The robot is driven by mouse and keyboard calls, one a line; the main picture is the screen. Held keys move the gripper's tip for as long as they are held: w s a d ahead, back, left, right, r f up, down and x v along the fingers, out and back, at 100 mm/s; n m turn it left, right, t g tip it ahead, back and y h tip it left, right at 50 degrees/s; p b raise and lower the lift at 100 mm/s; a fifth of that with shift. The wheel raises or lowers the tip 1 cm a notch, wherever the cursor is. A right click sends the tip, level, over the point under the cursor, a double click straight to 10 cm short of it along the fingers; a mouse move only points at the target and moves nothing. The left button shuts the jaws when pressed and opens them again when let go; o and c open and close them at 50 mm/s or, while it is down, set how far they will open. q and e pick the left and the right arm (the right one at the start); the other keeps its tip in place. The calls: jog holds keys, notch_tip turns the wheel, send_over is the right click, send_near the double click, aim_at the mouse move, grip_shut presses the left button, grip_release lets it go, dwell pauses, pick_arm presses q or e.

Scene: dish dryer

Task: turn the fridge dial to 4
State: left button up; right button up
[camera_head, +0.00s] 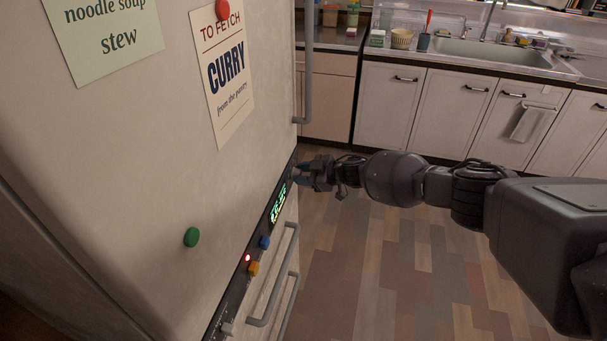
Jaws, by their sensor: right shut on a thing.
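The fridge's dark control panel (238,283) runs along the edge of its front, with a lit green display (278,203). My right gripper (302,173) reaches in from the right and is at the far end of this panel, past the display. Its fingers are shut on the dial there, which they hide almost wholly. I cannot read the dial's number or pointer. My left gripper is not in view.
A long door handle (308,70) is above my gripper. The wooden floor (400,270) is clear.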

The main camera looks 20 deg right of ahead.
jog(key=shift+w+a+r, duration=0.1)
jog(key=shift+r, duration=0.05)
jog(key=o, duration=0.9)
jog(key=p+v, duration=0.3)
jog(key=v, duration=0.7)
jog(key=shift+s+d, duration=0.3)
